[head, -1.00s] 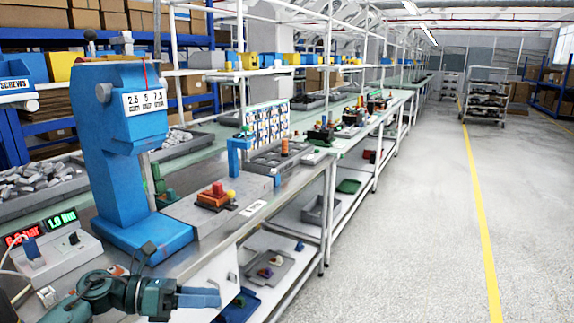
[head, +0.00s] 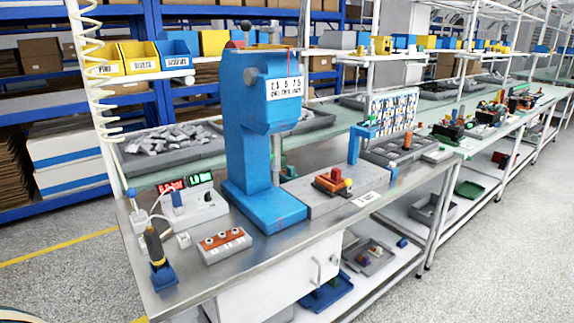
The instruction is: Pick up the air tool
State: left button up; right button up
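A dark, upright, handle-like tool with a tan upper part (head: 155,246) stands in a blue holder (head: 164,278) at the bench's near left corner. It looks like the air tool, but it is small and I cannot be sure. A white coiled hose (head: 104,110) hangs above the bench's left end; its lower link to the tool is not clear. Neither of my grippers shows in the head view.
A grey tray of metal parts (head: 170,145) lies behind. Floor at right is clear (head: 480,270).

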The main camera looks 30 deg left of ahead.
aim_at(152, 236)
jog(key=u, duration=1.7)
